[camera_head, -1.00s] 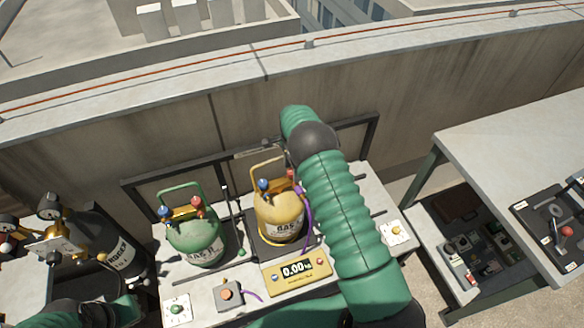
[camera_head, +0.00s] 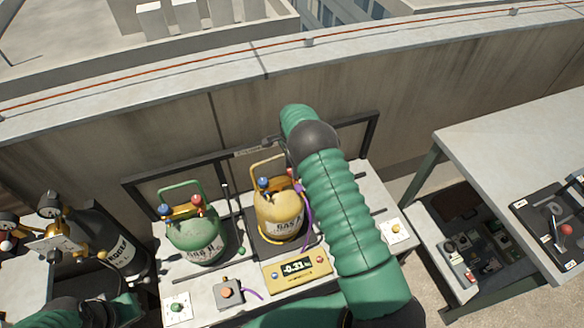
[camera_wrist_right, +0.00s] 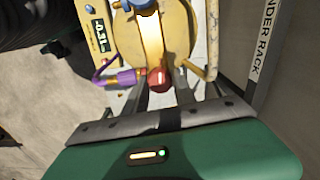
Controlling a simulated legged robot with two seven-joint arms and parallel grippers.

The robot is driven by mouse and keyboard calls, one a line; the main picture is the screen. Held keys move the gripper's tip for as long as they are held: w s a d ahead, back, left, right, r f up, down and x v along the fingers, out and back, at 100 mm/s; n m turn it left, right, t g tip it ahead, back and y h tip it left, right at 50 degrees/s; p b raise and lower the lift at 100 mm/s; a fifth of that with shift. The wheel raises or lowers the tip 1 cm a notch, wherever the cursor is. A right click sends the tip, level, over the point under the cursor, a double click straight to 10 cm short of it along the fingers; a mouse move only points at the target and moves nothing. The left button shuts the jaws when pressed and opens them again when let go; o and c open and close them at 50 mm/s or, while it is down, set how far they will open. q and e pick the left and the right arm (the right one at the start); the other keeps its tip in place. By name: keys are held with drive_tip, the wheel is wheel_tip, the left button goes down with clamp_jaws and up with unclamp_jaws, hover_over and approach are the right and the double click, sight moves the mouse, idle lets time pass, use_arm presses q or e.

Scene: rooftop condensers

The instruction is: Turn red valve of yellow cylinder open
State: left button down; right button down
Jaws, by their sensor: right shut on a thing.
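The yellow cylinder (camera_head: 279,217) stands on a dark scale plate (camera_head: 264,248) on the bench, with a yellow handle, a blue valve (camera_head: 263,184) and a red valve (camera_head: 291,173) on top. A purple hose joins beside the red valve. In the right wrist view my right gripper (camera_wrist_right: 160,84) is shut on the red valve (camera_wrist_right: 156,77), with its fingers either side of the knob. In the head view my right arm hides most of this gripper. My left arm shows at the lower left, but its gripper is out of sight.
A green cylinder (camera_head: 196,238) with its own red and blue valves stands to the left. A dark rack frame and parapet wall stand behind. A side table (camera_head: 510,150) is at the right.

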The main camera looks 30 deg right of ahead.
drive_tip(key=shift+w+n, duration=0.1)
drive_tip(key=shift+n, duration=0.2)
drive_tip(key=n+b, duration=0.2)
drive_tip(key=n, duration=0.1)
drive_tip(key=shift+n, duration=0.4)
drive_tip(key=n+b, duration=0.1)
drive_tip(key=n, duration=0.4)
drive_tip(key=shift+r+n, duration=0.1)
drive_tip(key=shift+n, duration=0.2)
drive_tip(key=n+b, duration=0.1)
drive_tip(key=n, duration=0.4)
drive_tip(key=shift+w, duration=0.1)
drive_tip(key=n, duration=0.5)
drive_tip(key=shift+r, duration=0.1)
drive_tip(key=shift+n, duration=0.4)
drive_tip(key=c, duration=1.3)
unclamp_jaws()
drive_tip(key=shift+c, duration=0.2)
drive_tip(key=o, duration=0.3)
